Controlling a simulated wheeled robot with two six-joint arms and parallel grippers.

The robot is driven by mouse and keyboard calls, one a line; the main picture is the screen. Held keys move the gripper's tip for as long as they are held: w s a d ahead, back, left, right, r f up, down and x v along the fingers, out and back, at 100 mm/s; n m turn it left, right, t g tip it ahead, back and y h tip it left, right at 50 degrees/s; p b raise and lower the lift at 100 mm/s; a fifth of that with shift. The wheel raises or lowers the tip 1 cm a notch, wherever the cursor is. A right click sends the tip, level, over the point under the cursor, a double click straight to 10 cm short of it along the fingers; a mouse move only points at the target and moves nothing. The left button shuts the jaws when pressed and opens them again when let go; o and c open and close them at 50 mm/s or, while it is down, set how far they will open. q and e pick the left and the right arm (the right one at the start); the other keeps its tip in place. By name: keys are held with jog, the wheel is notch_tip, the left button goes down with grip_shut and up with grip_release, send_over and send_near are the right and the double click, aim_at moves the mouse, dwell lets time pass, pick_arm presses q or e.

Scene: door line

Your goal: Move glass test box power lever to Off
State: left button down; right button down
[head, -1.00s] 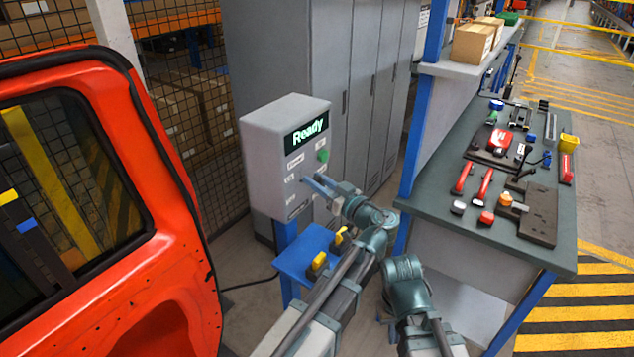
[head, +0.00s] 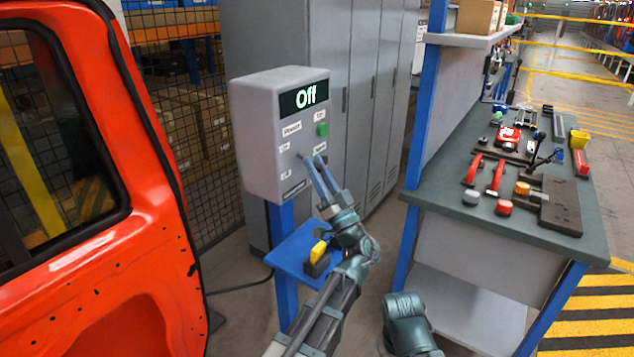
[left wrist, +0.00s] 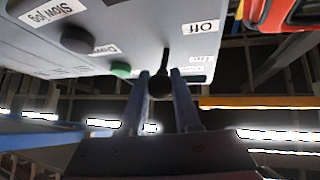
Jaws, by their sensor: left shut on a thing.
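My left gripper (head: 314,162) is at the front panel. In the left wrist view the black power lever (left wrist: 160,86) is between its two fingers, and the gripper is shut on it. The lever's stem meets the panel near the "Off" label (left wrist: 201,27). In the head view the fingers largely hide the lever.
A blue shelf (head: 285,262) with a yellow-and-black object (head: 318,254) sits below the box. An orange-red vehicle door (head: 150,240) stands close at left. A workbench (head: 455,205) with several tools is at right. Grey cabinets (head: 350,50) stand behind.

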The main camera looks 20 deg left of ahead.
pick_arm(q)
jog(key=shift+a+f+m+t+b, duration=0.1)
jog(key=shift+f+m+t+b, duration=0.45)
jog(key=shift+t+b, duration=0.45)
jog(key=shift+r, duration=0.15)
jog(key=c, duration=0.6)
grip_release()
jog(key=shift+b+v, duration=5.15)
jog(key=shift+v, duration=1.75)
jog(key=shift+w, duration=0.15)
